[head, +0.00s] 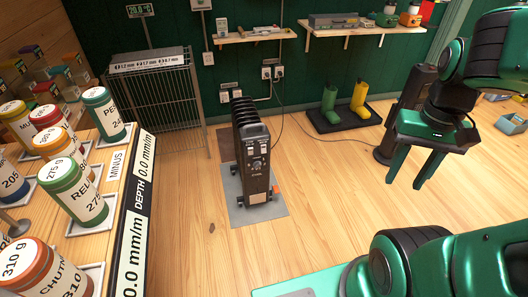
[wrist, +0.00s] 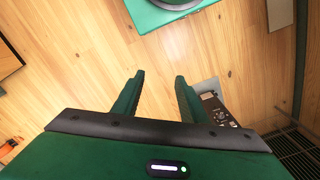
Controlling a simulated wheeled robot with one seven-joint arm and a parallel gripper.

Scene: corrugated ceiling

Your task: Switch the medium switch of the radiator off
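The radiator (head: 256,160) is a dark, finned heater standing upright on a grey mat (head: 236,196) in the middle of the floor in the head view. Its front panel (head: 257,160) carries a dial and small switches near the top; which is the medium switch and how each is set are too small to tell. In the wrist view the radiator's panel (wrist: 218,110) shows partly, to the right of the fingers. My gripper (head: 428,177) is at the right of the head view, well apart from the radiator. In the wrist view its two fingers (wrist: 157,95) are spread with nothing between them.
Jars stand on a wooden table (head: 110,210) at the left. A wire rack (head: 158,100) is at the back left. Green and yellow boots (head: 343,104) stand on a dark tray by the wall, under shelves (head: 255,36). A cable crosses the floor. The floor in front of the radiator is clear.

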